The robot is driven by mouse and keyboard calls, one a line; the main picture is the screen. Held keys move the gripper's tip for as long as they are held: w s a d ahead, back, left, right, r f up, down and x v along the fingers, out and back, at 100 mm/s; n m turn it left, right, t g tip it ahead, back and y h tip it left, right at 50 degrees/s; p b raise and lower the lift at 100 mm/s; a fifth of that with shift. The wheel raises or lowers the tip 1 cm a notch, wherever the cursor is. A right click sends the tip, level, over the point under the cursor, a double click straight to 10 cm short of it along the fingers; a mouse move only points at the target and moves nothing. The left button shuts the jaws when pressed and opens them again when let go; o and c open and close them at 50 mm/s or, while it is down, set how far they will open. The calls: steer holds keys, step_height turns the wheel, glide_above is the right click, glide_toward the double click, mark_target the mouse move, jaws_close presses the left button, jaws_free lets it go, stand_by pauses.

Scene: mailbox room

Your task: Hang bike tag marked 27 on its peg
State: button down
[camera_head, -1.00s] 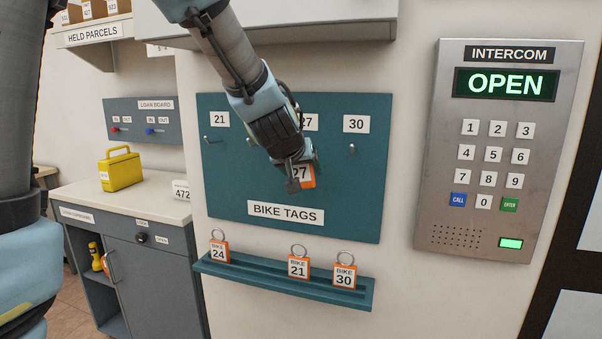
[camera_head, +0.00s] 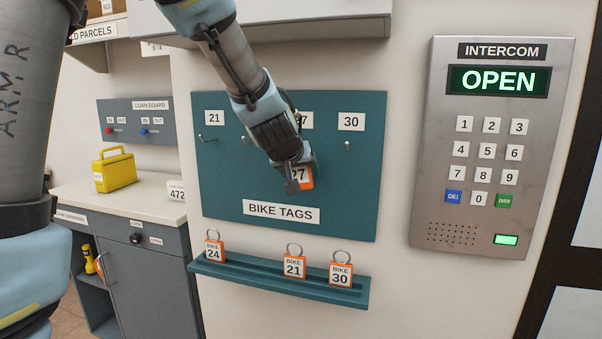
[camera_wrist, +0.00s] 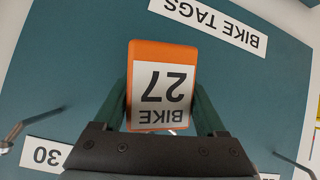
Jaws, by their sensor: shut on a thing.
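My gripper (camera_head: 292,186) is shut on the orange bike tag 27 (camera_head: 305,179), in front of the teal BIKE TAGS board (camera_head: 220,180). In the wrist view the tag (camera_wrist: 162,85) shows upside down between the two fingers, its white BIKE 27 label facing the camera. The 27 label (camera_head: 307,120) on the board is partly covered by my arm. The peg under it is hidden behind my gripper in the head view. The wrist view shows a peg (camera_wrist: 20,130) by the 30 label. Whether tag 27 touches a peg cannot be told.
A teal shelf (camera_head: 225,269) below the board holds tags 24 (camera_head: 214,250), 21 (camera_head: 294,266) and 30 (camera_head: 341,273). The pegs under 21 (camera_head: 207,138) and 30 (camera_head: 347,146) are bare. An intercom (camera_head: 490,150) is on the right, a counter (camera_head: 120,197) on the left.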

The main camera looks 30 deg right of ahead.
steer(key=shift+f, duration=0.25)
steer(key=shift+c, duration=0.7)
jaws_free()
steer(key=shift+o, duration=0.7)
steer(key=shift+s, duration=0.1)
steer(key=shift+r, duration=0.1)
steer(key=shift+s+r, duration=0.15)
steer(key=shift+r, duration=0.05)
steer(key=p+v, duration=0.4)
steer(key=v, duration=0.5)
steer(key=w+a+f+n+g+y, duration=0.15)
steer(key=a+f, duration=0.25)
steer(key=a, duration=0.5)
steer(key=a+f+n+g+y, duration=0.1)
steer(key=a+f+y, duration=0.1)
steer(key=a+f, duration=0.5)
steer(key=s+a+f+n+g+y, duration=0.1)
steer(key=s+a+f+g, duration=0.1)
steer(key=a, duration=0.7)
steer(key=s+a+f+n+g+y, duration=0.1)
steer(key=s+a, duration=0.3)
steer(key=a, duration=0.4)
steer(key=shift+s+a+f+g+y+p, duration=0.2)
steer(key=shift+a+f+g+y+p, duration=0.2)
steer(key=shift+f+g+y, duration=0.2)
